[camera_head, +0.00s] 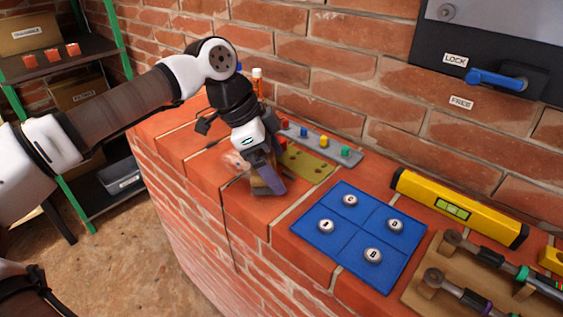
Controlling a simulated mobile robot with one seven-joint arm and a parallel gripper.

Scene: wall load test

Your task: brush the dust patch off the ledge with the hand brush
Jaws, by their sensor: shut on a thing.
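My gripper (268,178) points down over the brick ledge (200,149), near the ledge's front edge. It is shut on the hand brush (259,186), a small tan piece that shows low between the fingers. My fingers hide most of the brush, and I cannot tell whether its bristles touch the ledge. A pale, greyish smear, which looks like the dust patch (236,161), lies on the ledge just left of the brush. My wrist partly covers the view around it.
A blue mat (336,249) with several round weights lies right of my gripper. Behind are an olive plate (308,165) and a grey strip with coloured pegs (335,146). A yellow level (460,208) and a tool rack (419,294) stand right. The brick wall rises behind.

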